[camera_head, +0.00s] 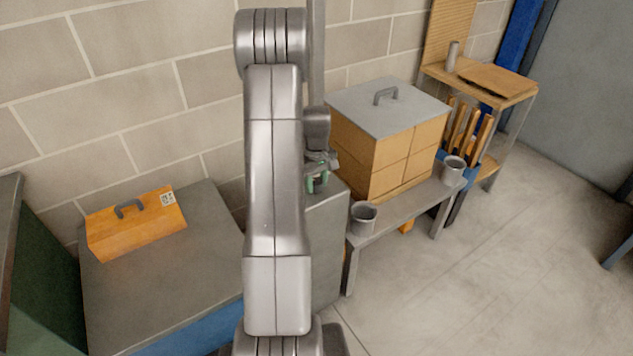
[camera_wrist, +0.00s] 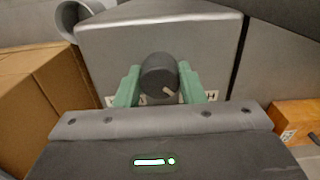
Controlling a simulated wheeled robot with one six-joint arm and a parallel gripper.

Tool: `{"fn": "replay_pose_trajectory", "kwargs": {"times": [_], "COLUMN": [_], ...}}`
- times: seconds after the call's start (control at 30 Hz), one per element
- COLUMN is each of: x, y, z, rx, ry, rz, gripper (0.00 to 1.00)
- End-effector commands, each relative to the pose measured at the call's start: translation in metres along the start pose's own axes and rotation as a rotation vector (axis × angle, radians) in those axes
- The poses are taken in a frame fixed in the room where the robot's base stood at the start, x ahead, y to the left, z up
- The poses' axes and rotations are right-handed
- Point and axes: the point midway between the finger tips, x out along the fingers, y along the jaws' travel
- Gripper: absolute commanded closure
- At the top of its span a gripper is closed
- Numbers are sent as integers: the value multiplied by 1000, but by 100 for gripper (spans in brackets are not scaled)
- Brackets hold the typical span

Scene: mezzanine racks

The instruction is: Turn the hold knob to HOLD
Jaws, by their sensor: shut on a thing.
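The hold knob (camera_wrist: 158,78) is a dark round knob on the face of a grey box (camera_wrist: 110,45), in the wrist view. A pale pointer mark on it points to the lower right. My gripper (camera_wrist: 158,70) has its two green fingers on either side of the knob and is shut on it. White labels show low beside the fingers, partly covered; I cannot read them. In the head view my gripper (camera_head: 317,183) is at the grey cabinet (camera_head: 328,225), and my arm hides the knob.
An orange toolbox (camera_head: 135,222) sits on a grey surface at left. A low bench (camera_head: 400,214) at right holds cardboard boxes (camera_head: 400,158) under a grey lid and metal cups (camera_head: 363,217). A wooden shelf (camera_head: 515,92) stands behind.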

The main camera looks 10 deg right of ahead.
Motion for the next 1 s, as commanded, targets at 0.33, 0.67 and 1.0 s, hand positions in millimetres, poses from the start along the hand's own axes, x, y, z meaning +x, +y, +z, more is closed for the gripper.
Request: {"fn": "replay_pose_trajectory", "kwargs": {"times": [0.33, 0.67, 1.0], "x": [0, -34, -110], "y": [0, 1, 0], "z": [0, -1, -1], "rx": [0, 0, 0], "ry": [0, 5, 4], "rz": [1, 3, 3], "gripper": [42, 42, 42]}}
